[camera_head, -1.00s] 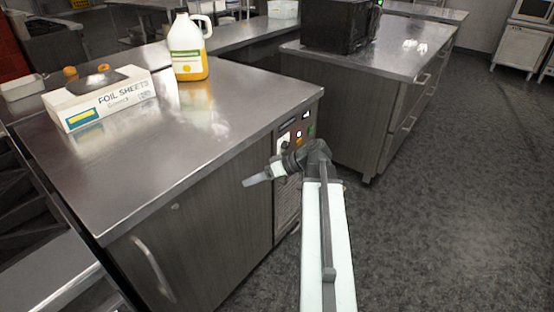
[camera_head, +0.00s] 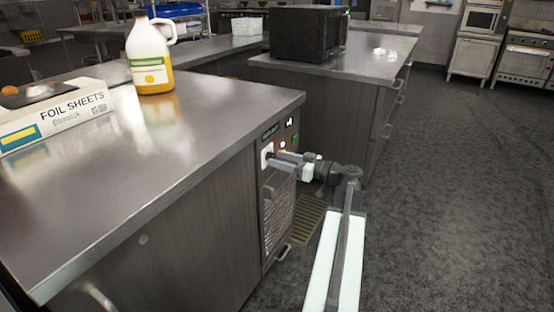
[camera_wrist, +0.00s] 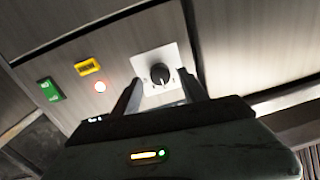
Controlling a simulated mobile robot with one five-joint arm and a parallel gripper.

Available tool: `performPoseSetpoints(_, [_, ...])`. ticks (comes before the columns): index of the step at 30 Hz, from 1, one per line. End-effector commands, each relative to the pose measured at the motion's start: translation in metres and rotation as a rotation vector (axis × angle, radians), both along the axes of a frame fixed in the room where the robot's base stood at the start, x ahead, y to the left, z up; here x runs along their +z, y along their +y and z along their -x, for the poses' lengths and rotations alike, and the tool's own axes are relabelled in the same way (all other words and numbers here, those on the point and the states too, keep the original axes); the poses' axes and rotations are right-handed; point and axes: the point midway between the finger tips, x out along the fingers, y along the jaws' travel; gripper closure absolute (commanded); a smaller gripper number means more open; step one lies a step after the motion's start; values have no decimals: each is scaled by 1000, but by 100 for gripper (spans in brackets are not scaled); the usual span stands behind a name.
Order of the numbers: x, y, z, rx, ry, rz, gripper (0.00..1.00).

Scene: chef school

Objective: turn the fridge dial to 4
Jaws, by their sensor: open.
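The fridge dial (camera_wrist: 160,74) is a black round knob on a white square plate (camera_wrist: 150,62) in the wrist view. In the head view the plate (camera_head: 267,156) shows on the fridge's control panel, at the right end of the counter. The numbers on the plate are too small to read. My gripper (camera_wrist: 163,88) is open and empty, with its fingers on either side of the dial in the wrist view. In the head view my gripper (camera_head: 276,157) points left at the panel. I cannot tell whether the fingers touch the dial.
Beside the dial are a glowing light (camera_wrist: 100,87), a yellow label (camera_wrist: 88,67) and a green switch (camera_wrist: 49,89). The fridge counter (camera_head: 190,140) bears a yellow jug (camera_head: 150,60) and a foil sheets box (camera_head: 60,115). The floor (camera_head: 440,190) at right is clear.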

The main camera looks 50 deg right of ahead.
Motion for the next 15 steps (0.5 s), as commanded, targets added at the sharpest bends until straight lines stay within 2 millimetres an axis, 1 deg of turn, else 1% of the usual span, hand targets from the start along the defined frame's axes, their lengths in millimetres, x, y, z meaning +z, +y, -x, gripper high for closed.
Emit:
performPoseSetpoints(1, [0,2,-7,0,0,0,49])
performPoseSetpoints(4, [0,4,-14,0,0,0,49])
performPoseSetpoints(12, [0,5,-16,-2,1,-1,49])
performPoseSetpoints(13, [0,5,-16,-2,0,-1,54])
performPoseSetpoints(14, [0,4,-16,-2,1,-1,63])
performPoseSetpoints(15, [0,4,-16,-2,1,-1,74])
